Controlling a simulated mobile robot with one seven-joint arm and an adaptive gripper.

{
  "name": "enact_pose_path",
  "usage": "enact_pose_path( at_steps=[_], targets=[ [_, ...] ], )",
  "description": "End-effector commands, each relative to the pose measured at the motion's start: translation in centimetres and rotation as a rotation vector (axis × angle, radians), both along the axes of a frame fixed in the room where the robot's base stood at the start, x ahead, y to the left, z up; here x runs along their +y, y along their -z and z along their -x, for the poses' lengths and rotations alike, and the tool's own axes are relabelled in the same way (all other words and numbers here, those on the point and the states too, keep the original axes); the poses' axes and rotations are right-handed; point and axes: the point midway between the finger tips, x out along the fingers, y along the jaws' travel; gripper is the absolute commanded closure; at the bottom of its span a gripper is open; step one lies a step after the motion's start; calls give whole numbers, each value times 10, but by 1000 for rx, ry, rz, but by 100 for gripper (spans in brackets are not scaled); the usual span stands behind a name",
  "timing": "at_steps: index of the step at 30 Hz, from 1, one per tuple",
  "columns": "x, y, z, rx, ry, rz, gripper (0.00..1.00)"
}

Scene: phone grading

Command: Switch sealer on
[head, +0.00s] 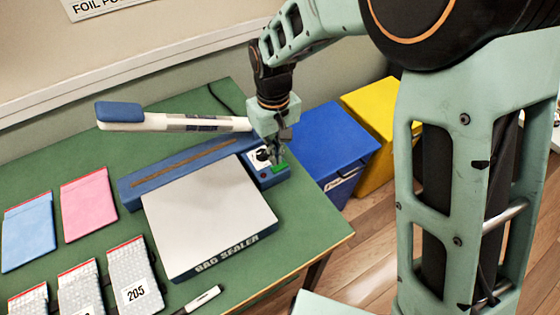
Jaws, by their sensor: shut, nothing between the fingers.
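The bag sealer (215,215) stands on the green table, with a pale flat top and a blue body. Its lever arm (175,122), white with a blue end, is raised at the back. At its right end is a small control panel (264,171) with a black-and-white dial and a green switch (279,168). My gripper (279,162) is shut and empty, pointing down right over the switch. I cannot tell whether the fingertips touch the switch. The fingers partly hide the panel.
A blue pouch (28,230) and a pink pouch (88,204) lie on the left of the green table (110,161). Several bubble pouches, one marked 205 (135,287), and a marker (203,299) lie in front. A blue bin (325,150) and yellow bin (372,105) stand beyond the table's right edge.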

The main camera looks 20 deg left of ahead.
Motion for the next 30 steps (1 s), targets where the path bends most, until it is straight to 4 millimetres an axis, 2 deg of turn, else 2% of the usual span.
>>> enact_pose_path(
  at_steps=[1, 15, 30],
  targets=[
    [0, -8, 0, -1, 0, -1, 100],
    [0, -43, 0, -1, 1, -1, 100],
    [0, -43, 0, 0, 1, 0, 100]
  ],
)
